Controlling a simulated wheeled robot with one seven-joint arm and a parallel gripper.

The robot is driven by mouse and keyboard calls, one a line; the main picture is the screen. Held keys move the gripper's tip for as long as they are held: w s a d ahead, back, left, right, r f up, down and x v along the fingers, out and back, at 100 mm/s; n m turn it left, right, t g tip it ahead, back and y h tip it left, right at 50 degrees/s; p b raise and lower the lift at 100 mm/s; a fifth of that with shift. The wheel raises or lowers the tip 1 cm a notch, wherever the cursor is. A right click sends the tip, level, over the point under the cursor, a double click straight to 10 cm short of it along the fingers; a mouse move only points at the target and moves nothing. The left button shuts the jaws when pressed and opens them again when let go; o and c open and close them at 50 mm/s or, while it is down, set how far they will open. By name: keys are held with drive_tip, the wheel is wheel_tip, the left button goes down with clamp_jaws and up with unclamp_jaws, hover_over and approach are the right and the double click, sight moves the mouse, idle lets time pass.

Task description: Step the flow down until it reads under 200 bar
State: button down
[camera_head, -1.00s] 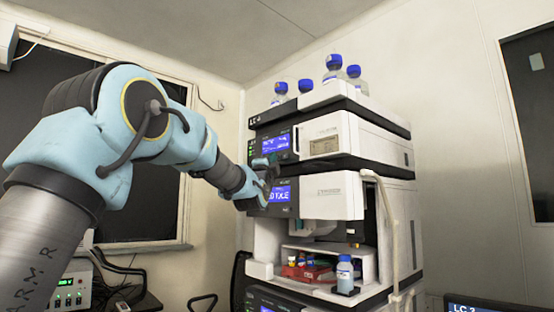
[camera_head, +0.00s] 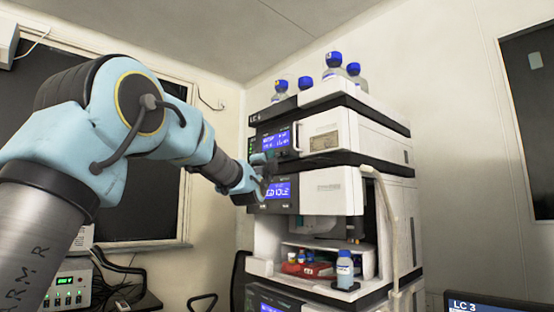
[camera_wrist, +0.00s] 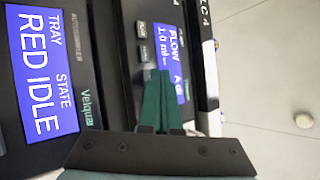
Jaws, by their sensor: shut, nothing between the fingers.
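The pump module's blue display (camera_head: 276,141) sits near the top of the LC 4 stack. In the wrist view this display (camera_wrist: 169,48) is turned sideways and reads "FLOW 1.0 ml"; the rest is partly covered by my fingers. No bar figure is legible. In the head view my gripper (camera_head: 262,178) is at the stack's front left.
The autosampler display (camera_wrist: 42,75) reads "TRAY STATE RED IDLE". Below it, an open bay holds a red tray (camera_head: 306,269) and a blue-capped bottle (camera_head: 345,272). Blue-capped bottles (camera_head: 333,66) stand on top. A pale tube (camera_head: 392,220) runs down the right side.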

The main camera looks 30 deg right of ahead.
drive_tip(key=shift+a, duration=0.2)
drive_tip(key=shift+s+a+b, duration=0.2)
drive_tip(key=shift+a+b, duration=0.5)
drive_tip(key=shift+a, duration=0.1)
drive_tip(key=shift+s+a+b, duration=0.15)
drive_tip(key=shift+a+b, duration=0.5)
drive_tip(key=shift+a, duration=0.2)
drive_tip(key=shift+s+a+b, duration=0.2)
drive_tip(key=shift+a+b, duration=0.5)
drive_tip(key=shift+a, duration=0.1)
